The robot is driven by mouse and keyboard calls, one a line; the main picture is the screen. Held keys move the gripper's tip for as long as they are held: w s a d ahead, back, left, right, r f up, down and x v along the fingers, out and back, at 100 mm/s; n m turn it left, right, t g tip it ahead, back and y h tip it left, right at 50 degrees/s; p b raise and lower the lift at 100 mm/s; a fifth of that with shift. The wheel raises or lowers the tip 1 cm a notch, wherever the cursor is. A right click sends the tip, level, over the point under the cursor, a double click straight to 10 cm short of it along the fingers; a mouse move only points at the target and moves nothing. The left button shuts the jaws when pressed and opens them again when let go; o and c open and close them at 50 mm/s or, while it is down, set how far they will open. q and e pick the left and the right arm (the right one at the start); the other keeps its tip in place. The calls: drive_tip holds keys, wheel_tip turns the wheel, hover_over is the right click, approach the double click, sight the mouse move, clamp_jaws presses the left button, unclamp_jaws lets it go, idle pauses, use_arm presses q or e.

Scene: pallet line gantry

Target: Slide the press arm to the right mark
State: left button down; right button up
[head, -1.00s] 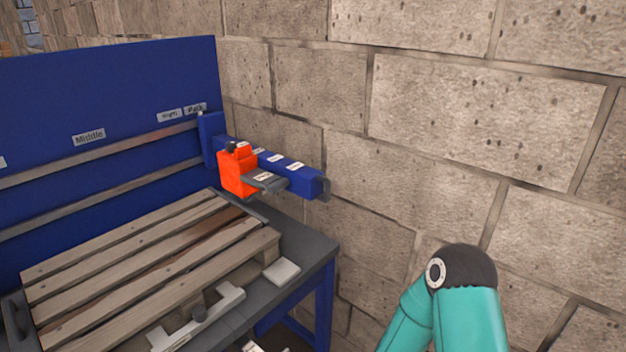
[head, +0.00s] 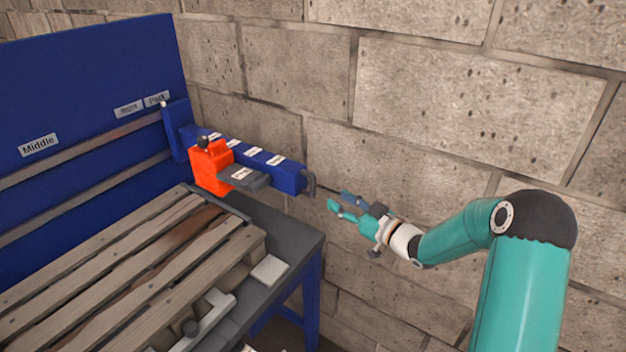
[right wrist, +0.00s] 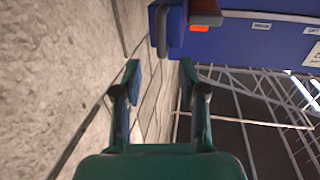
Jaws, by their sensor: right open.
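The press arm (head: 270,167) is a blue beam with white labels, jutting out from the blue back panel at its right end, near the Park label (head: 157,99). An orange block (head: 211,168) with a grey plate sits on it. A dark grey handle (head: 311,184) is at the beam's free end. The right mark (head: 128,108) is a small label left of Park. My right gripper (head: 341,203) is open and empty, just right of the handle and apart from it. In the right wrist view the handle (right wrist: 158,28) shows beyond the open fingers (right wrist: 159,82). My left gripper is out of view.
Two horizontal rails (head: 85,153) run along the panel, with a Middle label (head: 38,146) further left. A wooden pallet (head: 130,265) lies on the grey table (head: 290,241) below the beam. A block wall (head: 450,110) stands close behind my right arm.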

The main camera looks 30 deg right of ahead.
sight(315, 186)
drive_tip(key=w+p, duration=0.1)
drive_tip(key=w, duration=0.2)
drive_tip(key=w+a+p, duration=0.1)
drive_tip(key=w, duration=0.3)
drive_tip(key=w+a+p, duration=0.1)
drive_tip(key=w, duration=0.2)
drive_tip(key=shift+w, duration=0.2)
clamp_jaws()
